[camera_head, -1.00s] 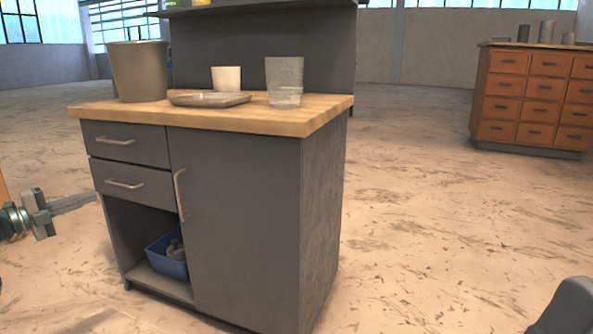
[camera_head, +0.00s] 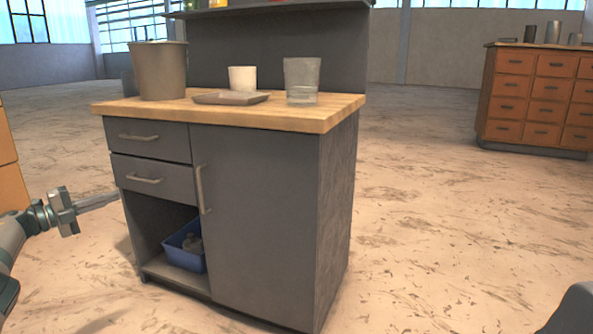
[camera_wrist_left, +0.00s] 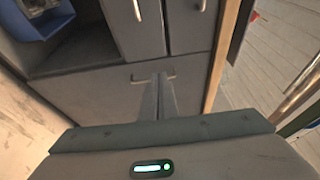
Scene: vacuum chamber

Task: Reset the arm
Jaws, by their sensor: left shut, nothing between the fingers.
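My left arm comes in from the left edge in the head view. Its gripper (camera_head: 114,197) points right, just left of the grey cabinet's open lower compartment. Its fingers are together with nothing between them. In the left wrist view the two closed fingers (camera_wrist_left: 158,80) point towards a grey cabinet front with metal handles. I cannot tell whether they touch it. My right gripper is not in view.
The grey cabinet (camera_head: 262,215) stands close ahead, with a bucket (camera_head: 158,72), tray (camera_head: 231,98), white cup (camera_head: 242,78) and clear glass (camera_head: 301,80) on top. A blue bin (camera_head: 183,250) sits in its compartment. Floor at right is free. A wooden drawer cabinet (camera_head: 534,98) stands far right.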

